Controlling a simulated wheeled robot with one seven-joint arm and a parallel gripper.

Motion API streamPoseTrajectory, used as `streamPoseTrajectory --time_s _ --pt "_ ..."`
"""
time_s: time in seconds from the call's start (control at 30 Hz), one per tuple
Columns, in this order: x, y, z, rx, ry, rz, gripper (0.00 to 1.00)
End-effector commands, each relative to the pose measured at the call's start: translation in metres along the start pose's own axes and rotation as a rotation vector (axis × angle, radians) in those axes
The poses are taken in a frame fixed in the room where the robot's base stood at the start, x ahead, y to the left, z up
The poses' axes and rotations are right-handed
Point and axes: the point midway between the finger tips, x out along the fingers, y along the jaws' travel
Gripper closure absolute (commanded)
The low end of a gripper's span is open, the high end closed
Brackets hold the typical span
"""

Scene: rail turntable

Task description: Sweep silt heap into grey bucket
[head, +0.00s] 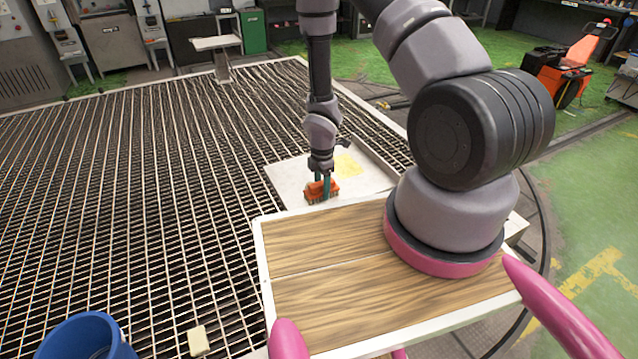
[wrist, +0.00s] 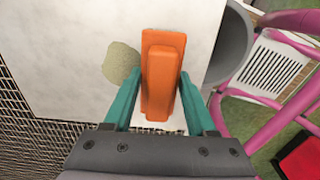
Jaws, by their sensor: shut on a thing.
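My gripper (head: 320,180) is shut on an orange brush (head: 323,191), held low over a pale plate (head: 290,177). In the wrist view the brush (wrist: 162,75) sits between my teal fingers (wrist: 160,108). I cannot tell whether its bristles touch the plate. The silt heap shows as a flat yellowish patch (head: 347,165) just beyond the brush. In the wrist view the heap (wrist: 121,62) is left of the brush, close beside it. A grey curved rim (wrist: 236,45), apparently the grey bucket, is at the plate's right edge there, partly cut off; I cannot see it in the head view.
A blue bucket (head: 85,338) stands at the lower left, with a small beige block (head: 198,341) on the metal grating (head: 130,200). A wooden-topped surface (head: 340,290) lies in front of the plate. An orange machine (head: 565,70) stands far right.

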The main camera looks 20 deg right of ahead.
Motion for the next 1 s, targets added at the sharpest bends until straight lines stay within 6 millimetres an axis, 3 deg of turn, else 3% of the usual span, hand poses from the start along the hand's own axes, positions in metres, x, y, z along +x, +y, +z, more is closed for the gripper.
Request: streamPoseTrajectory --time_s 0.1,0.47,0.8,1.0 --pt "0.002 -0.010 0.000 -0.001 -0.002 -0.008 0.88" --pt "0.002 -0.012 0.000 0.000 -0.001 -0.009 0.88" --pt "-0.017 -0.011 0.000 0.001 0.000 -0.006 0.88" --pt "-0.019 -0.010 0.000 0.000 0.000 -0.005 0.88"
